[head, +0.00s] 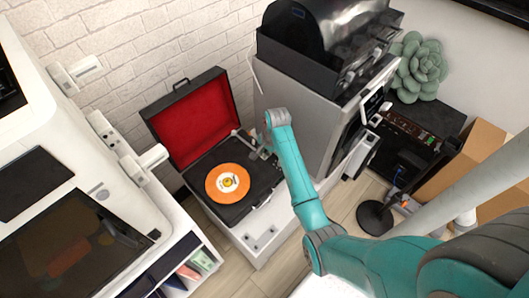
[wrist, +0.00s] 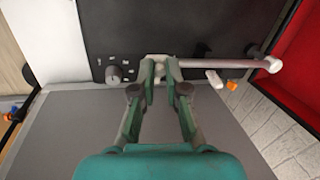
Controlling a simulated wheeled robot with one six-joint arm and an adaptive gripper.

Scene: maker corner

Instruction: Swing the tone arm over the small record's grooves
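The record player (head: 245,205) is an open black case with a red-lined lid, and an orange record (head: 214,184) lies on its deck. The pale tone arm (head: 240,134) lies along the deck's right side, off the record. In the wrist view the tone arm (wrist: 220,64) runs level from a joint near the red lid to its head end at my fingertips. My gripper (wrist: 160,68) has its fingers a small gap apart, one on each side of that head end; contact is unclear. In the head view my gripper (head: 262,151) partly hides this end. The record is outside the wrist view.
A round knob (wrist: 113,73) sits on the deck left of my fingers. A small white lever (wrist: 214,79) and an orange piece (wrist: 232,85) lie near the tone arm. A tall grey cabinet (head: 290,115) with a black machine stands close behind my arm.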

